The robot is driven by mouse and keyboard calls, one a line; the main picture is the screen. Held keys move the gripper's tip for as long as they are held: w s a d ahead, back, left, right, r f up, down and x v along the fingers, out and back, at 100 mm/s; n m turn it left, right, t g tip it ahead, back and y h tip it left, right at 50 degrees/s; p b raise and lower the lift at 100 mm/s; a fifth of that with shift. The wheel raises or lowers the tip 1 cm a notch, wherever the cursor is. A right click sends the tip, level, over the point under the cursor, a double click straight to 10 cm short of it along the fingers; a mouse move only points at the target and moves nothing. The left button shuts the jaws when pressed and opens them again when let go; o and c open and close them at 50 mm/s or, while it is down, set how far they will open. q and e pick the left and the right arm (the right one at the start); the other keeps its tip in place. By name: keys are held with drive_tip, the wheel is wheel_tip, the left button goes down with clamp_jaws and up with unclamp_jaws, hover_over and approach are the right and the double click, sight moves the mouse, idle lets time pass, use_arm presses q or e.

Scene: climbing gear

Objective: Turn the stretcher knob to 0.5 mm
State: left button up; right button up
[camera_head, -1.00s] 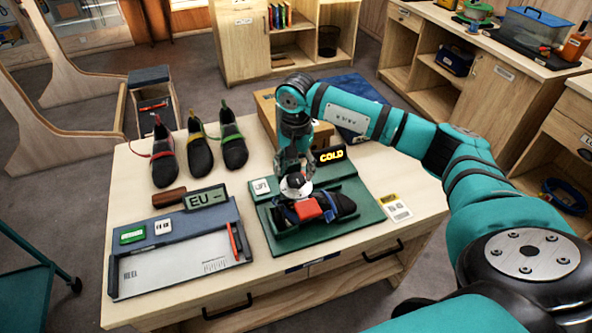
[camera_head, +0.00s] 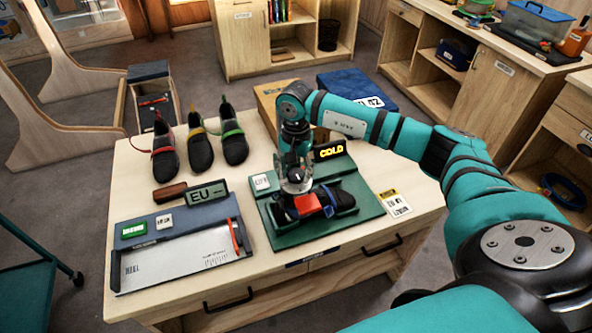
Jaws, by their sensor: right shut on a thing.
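The shoe stretcher stands on a green base (camera_head: 366,212) at the right of the table. It holds a dark shoe (camera_head: 343,200) with a red block (camera_head: 307,204) over it and blue parts beside it. My right gripper (camera_head: 296,184) points straight down just behind the red block. It is shut on the stretcher knob, which is mostly hidden between the fingers. The knob's scale cannot be read. My left gripper is not in view.
Three dark climbing shoes (camera_head: 200,150) stand at the table's back left. A measuring board (camera_head: 180,262) with an "EU" display (camera_head: 206,194) lies at the front left. A card (camera_head: 395,203) lies right of the stretcher. Boxes (camera_head: 355,90) stand behind it.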

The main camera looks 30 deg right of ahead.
drive_tip(key=shift+f+m+b, duration=0.15)
drive_tip(key=shift+m+b, duration=1.5)
drive_tip(key=shift+m, duration=0.15)
drive_tip(key=m+b, duration=0.2)
drive_tip(key=m, duration=0.2)
drive_tip(key=shift+m+b, duration=0.3)
drive_tip(key=shift+b, duration=0.05)
drive_tip(key=m+b, duration=0.2)
drive_tip(key=m, duration=0.2)
drive_tip(key=m+b, duration=0.1)
drive_tip(key=m, duration=0.4)
drive_tip(key=shift+m, duration=0.3)
drive_tip(key=o, duration=0.8)
drive_tip(key=shift+o, duration=0.2)
